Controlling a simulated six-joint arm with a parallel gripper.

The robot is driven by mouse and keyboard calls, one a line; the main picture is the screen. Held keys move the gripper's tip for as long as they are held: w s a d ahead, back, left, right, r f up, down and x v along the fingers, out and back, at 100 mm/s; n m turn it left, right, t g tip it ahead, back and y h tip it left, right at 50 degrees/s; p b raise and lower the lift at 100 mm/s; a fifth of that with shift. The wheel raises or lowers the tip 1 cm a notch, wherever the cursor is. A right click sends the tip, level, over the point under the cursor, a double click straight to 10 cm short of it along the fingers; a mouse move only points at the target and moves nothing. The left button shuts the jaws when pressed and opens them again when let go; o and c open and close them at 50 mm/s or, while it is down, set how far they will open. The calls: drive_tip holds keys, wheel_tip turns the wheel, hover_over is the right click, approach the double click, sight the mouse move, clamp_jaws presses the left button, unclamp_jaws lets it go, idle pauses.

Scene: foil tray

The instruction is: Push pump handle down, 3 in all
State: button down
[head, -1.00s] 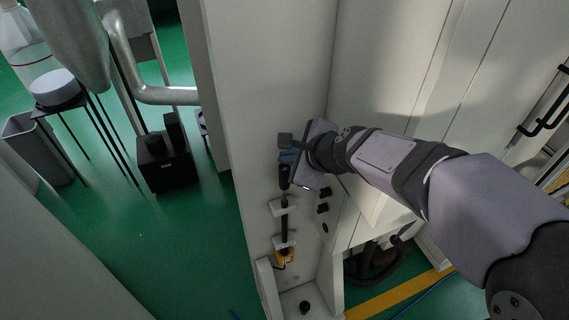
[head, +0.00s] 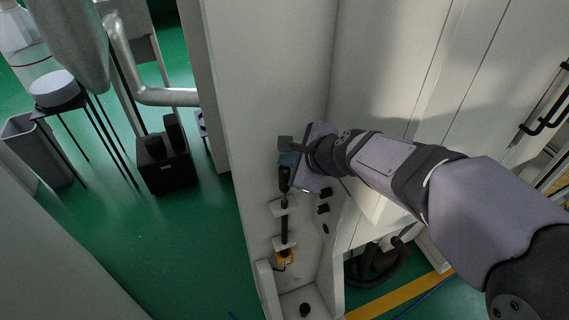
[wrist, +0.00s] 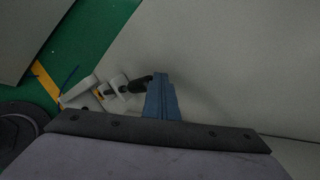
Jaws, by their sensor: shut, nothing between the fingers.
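The pump stands upright against the white wall panel in the head view, held by white brackets. Its black handle (head: 284,180) is at the top, with a dark rod (head: 284,225) below and a yellow part (head: 284,258) at the bottom. My gripper (head: 288,160) is shut and empty, its blue fingers right at the top of the handle. In the wrist view the blue fingers (wrist: 161,98) are together beside the black handle (wrist: 140,84). I cannot tell whether they touch it.
Black knobs (head: 323,208) stick out from the panel just right of the pump. A white ledge with a black knob (head: 305,309) is below. A hose reel (head: 375,262) hangs at lower right.

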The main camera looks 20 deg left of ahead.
sight(287, 172)
drive_tip(key=shift+s+f+b, duration=0.1)
drive_tip(key=shift+f+b, duration=1.65)
drive_tip(key=shift+f, duration=0.3)
idle(1.4)
drive_tip(key=shift+r, duration=0.15)
drive_tip(key=shift+r+p, duration=3)
wheel_tip(287, 172, up, 5)
drive_tip(key=p, duration=0.5)
idle(0.7)
